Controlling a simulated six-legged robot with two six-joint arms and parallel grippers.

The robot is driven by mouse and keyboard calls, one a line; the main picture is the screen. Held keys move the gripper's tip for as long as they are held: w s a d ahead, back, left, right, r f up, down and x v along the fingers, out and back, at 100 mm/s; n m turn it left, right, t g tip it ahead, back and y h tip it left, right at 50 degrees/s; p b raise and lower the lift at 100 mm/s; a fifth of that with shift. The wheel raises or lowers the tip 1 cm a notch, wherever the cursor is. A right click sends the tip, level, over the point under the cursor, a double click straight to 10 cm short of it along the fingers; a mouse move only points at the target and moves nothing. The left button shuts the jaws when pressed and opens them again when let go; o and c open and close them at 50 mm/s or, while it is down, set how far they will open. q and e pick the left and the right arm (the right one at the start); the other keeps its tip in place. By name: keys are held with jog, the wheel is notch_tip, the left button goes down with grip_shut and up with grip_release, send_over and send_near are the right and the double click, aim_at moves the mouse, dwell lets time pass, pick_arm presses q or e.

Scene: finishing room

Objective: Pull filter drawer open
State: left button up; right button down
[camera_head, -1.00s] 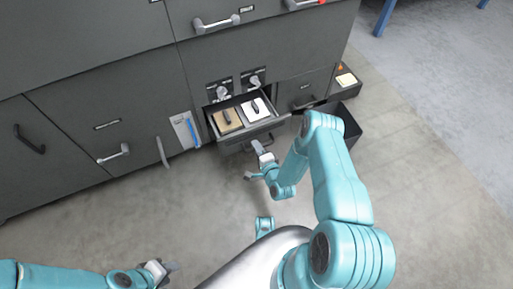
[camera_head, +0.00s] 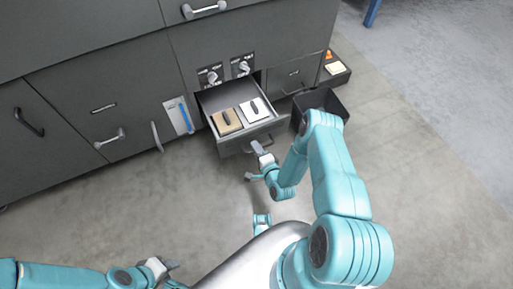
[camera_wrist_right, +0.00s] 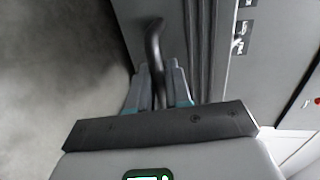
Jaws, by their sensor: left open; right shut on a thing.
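The filter drawer (camera_head: 240,91) stands pulled out of the dark grey cabinet, low down in the head view. A brown filter (camera_head: 226,120) and a white filter (camera_head: 255,109), each with a dark handle, lie in it side by side. My right gripper (camera_head: 258,148) is at the drawer's front. In the right wrist view its fingers (camera_wrist_right: 159,88) are shut on the dark curved drawer handle (camera_wrist_right: 154,45). My left gripper (camera_head: 166,267) is open and empty, low over the floor at the bottom left, away from the cabinet.
Two valve knobs (camera_head: 212,76) sit on the panel above the drawer. A black open bin (camera_head: 325,101) stands on the floor right of the drawer. A small tray (camera_head: 338,69) with a pale pad is behind it. A blue-handled item (camera_head: 185,117) is left of the drawer. Front floor is clear.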

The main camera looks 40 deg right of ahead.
dwell(0.4)
jog(key=c, duration=1.3)
grip_release()
jog(key=shift+o, duration=0.2)
jog(key=p+v, duration=0.4)
jog(key=v, duration=1.2)
jog(key=shift+p, duration=0.35)
jog(key=shift+o, duration=0.4)
jog(key=shift+s+r, duration=0.1)
jog(key=shift+s, duration=0.05)
